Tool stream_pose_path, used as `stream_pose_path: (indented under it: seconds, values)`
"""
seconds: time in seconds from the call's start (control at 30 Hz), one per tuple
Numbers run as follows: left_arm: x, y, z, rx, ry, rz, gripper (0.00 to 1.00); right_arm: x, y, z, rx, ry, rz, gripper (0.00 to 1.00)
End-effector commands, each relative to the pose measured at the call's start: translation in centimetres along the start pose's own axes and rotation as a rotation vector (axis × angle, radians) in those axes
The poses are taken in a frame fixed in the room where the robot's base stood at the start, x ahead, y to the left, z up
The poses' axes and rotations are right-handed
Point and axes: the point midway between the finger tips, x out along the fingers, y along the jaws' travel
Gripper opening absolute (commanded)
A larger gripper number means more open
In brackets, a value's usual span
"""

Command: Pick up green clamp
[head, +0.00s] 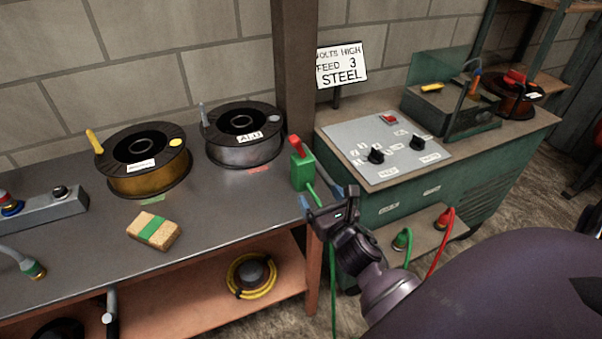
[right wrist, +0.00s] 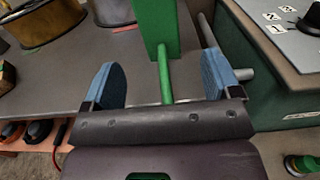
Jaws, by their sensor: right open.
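The green clamp (head: 302,171), a green block with a red top and a green cable below, stands upright at the right edge of the dark workbench. My right gripper (head: 329,203) is open and empty, just in front of and below the clamp. In the right wrist view, the green clamp (right wrist: 157,28) is beyond the blue finger pads of my right gripper (right wrist: 161,78), and its green cable runs down between them. The clamp's top is cut off there. I see no contact between pads and clamp body. My left gripper is not in view.
The workbench (head: 225,215) holds two wire spools (head: 145,160) (head: 243,134) and a brush-like block (head: 154,230). A wooden post (head: 295,70) rises behind the clamp. A green welding machine (head: 440,205) with a knob panel (head: 387,148) stands close at the right.

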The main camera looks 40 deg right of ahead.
Motion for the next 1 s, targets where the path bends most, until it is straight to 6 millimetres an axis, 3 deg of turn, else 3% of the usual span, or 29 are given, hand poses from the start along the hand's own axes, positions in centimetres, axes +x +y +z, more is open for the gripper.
stream_pose_path:
  seconds: [0.3,0.57,1.0]
  values:
    - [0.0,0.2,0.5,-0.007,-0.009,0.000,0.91,4.0,0.0,0.0,-0.004,-0.001,0.001,0.83]
    - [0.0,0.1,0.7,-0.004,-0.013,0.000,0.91,5.5,0.0,0.0,-0.003,-0.001,0.001,0.83]
    - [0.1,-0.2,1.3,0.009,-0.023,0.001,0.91,10.4,0.0,-0.1,-0.004,0.000,0.001,0.83]
